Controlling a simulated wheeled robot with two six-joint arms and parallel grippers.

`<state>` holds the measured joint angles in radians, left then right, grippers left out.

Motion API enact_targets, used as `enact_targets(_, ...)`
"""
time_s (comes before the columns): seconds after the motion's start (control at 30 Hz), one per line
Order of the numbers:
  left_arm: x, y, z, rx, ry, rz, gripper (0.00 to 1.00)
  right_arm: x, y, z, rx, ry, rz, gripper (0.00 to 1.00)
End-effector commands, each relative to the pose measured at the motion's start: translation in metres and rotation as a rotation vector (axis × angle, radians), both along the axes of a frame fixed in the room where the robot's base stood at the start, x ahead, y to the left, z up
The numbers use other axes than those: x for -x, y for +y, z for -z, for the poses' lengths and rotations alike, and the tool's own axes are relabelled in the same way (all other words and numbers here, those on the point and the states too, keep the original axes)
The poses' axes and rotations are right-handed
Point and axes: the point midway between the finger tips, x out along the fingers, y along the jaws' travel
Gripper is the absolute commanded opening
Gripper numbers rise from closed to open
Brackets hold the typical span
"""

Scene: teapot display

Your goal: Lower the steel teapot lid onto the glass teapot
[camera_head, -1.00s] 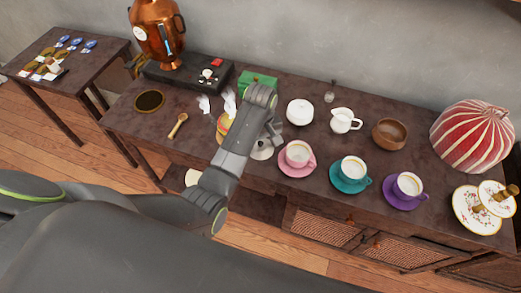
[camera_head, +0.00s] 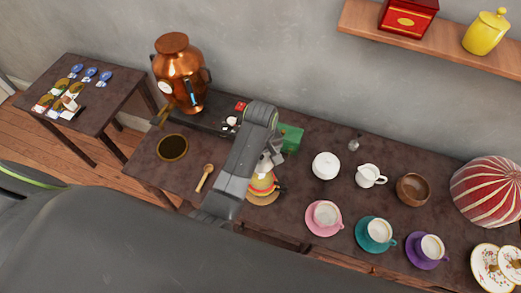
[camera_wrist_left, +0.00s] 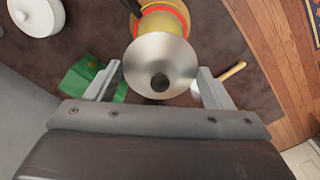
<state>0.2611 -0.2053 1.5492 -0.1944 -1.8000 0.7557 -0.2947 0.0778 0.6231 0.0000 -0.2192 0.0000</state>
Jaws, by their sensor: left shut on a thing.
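The steel lid (camera_wrist_left: 160,58), a shiny disc with a dark knob, is between the two fingers of my left gripper (camera_wrist_left: 152,78) in the left wrist view. That gripper is shut on it. In the head view, the left gripper (camera_head: 270,156) is above the glass teapot (camera_head: 262,183), which looks yellow with a red band and stands on a round woven mat (camera_head: 264,199). In the wrist view the lid covers part of the teapot (camera_wrist_left: 168,20). I cannot tell whether lid and teapot touch. My right gripper is not in view.
A green box (camera_head: 291,138) stands close behind the gripper. A wooden spoon (camera_head: 205,177) lies left of the teapot, and a pink cup and saucer (camera_head: 323,217) stand to its right. A copper urn (camera_head: 180,72) is at the back left.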

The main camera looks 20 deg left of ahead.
Motion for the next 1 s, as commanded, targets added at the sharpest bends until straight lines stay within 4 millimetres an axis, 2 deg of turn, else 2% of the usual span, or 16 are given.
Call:
enact_targets(0.17,0.001,0.000,0.013,-0.001,0.003,0.000,0.51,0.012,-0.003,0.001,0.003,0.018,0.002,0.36)
enact_targets(0.5,0.001,0.000,0.043,-0.001,0.003,0.000,0.51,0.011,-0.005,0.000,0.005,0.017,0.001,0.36)
enact_targets(1.0,0.000,0.000,0.049,-0.001,0.001,0.000,0.51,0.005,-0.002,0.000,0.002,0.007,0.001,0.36)
